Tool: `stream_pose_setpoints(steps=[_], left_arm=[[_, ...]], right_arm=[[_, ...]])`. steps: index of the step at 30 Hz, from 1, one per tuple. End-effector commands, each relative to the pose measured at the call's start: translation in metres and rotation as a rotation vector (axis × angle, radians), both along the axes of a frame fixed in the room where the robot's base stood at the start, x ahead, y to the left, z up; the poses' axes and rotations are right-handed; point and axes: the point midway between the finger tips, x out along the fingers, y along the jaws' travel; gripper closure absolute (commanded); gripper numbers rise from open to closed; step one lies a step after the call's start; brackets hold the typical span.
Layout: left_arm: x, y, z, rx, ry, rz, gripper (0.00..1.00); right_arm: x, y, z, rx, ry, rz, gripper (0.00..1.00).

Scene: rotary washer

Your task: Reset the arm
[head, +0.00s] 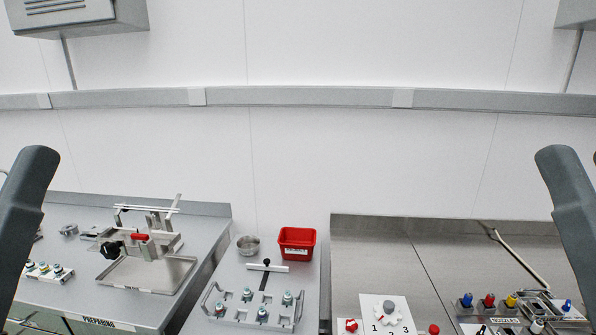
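The dark grey links of my two arms show at the left and right edges of the head view. Both rise upright in front of the benches and touch nothing that I can see. Neither gripper is in the picture, so their fingers and anything in them are hidden.
A steel bench at left carries a clamp fixture (145,245) with a red handle. The middle bench has a tray with several fittings (262,311), a metal bowl (248,245) and a red bin (297,244). At right are a dial panel (388,313) and coloured nozzles (489,300).

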Motion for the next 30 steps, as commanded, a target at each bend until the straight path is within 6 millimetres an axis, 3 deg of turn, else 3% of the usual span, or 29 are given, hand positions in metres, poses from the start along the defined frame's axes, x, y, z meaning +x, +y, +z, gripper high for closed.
stream_pose_setpoints(steps=[1, 3, 12, 15, 20, 30], left_arm=[[0.0, 0.0, 0.047, 0.0, 0.0, 0.0, 0.5], [0.0, 0.0, 0.081, 0.0, 0.0, 0.0, 0.5], [0.0, 0.0, 0.223, 0.0, 0.0, 0.0, 0.5], [0.0, 0.0, 0.255, 0.0, 0.0, 0.0, 0.5], [0.0, 0.0, 0.276, 0.0, 0.001, 0.0, 0.5], [0.0, 0.0, 0.272, 0.0, 0.001, 0.0, 0.5]], right_arm=[[0.0, 0.0, 0.047, 0.0, 0.0, -0.001, 0.53], [0.0, 0.0, 0.081, -0.001, 0.0, -0.002, 0.53], [0.0, 0.0, 0.222, -0.001, 0.001, -0.004, 0.53], [0.001, -0.001, 0.255, -0.001, 0.001, -0.004, 0.53], [0.001, 0.0, 0.275, -0.001, 0.001, -0.004, 0.53], [0.0, -0.001, 0.272, -0.001, 0.001, -0.004, 0.53]])
